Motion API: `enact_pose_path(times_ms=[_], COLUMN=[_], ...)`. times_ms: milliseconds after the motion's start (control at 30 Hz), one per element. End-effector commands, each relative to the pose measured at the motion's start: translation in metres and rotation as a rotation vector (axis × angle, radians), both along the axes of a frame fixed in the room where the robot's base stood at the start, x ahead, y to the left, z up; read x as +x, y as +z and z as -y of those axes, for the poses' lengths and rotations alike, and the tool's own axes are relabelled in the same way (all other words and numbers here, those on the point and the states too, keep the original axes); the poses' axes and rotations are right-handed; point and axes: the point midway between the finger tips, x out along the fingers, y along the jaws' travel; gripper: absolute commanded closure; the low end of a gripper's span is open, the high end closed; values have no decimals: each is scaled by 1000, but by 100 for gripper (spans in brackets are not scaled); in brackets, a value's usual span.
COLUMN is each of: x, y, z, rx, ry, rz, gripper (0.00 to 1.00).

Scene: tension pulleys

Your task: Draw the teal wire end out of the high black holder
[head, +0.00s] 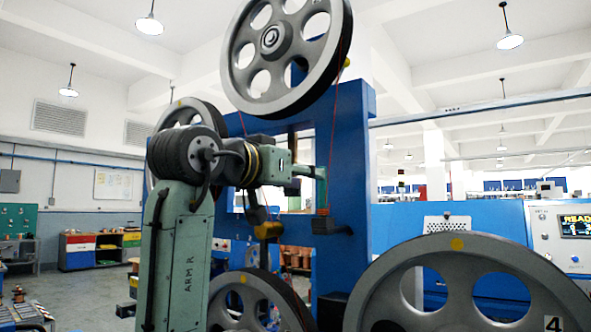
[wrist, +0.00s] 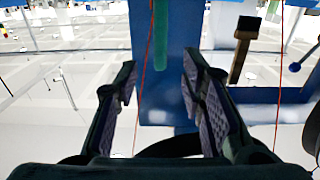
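The high black holder (head: 327,226) sits on the front of the blue post in the head view, with a dark hook at its right. The slim teal wire end (head: 321,197) stands upright in it, and a red wire runs up from it to the big top wheel. The holder is not seen there.
The large top wheel (head: 247,85) is above my arm. The blue post (head: 352,150) stands behind the gripper. A yellow part (head: 268,231) hangs lower left of the holder. A second red wire (wrist: 279,85) runs right in the wrist view.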

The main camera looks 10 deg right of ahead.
Motion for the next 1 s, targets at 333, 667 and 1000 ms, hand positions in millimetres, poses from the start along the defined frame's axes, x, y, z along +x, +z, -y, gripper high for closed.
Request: enact_pose_path(times_ms=[333,667,1000], x=[30,50,53], y=[0,0,0], z=[30,49,53], rx=[-1,-1,-1], ry=[0,1,2], rz=[-1,1,2], gripper=[63,63,63])
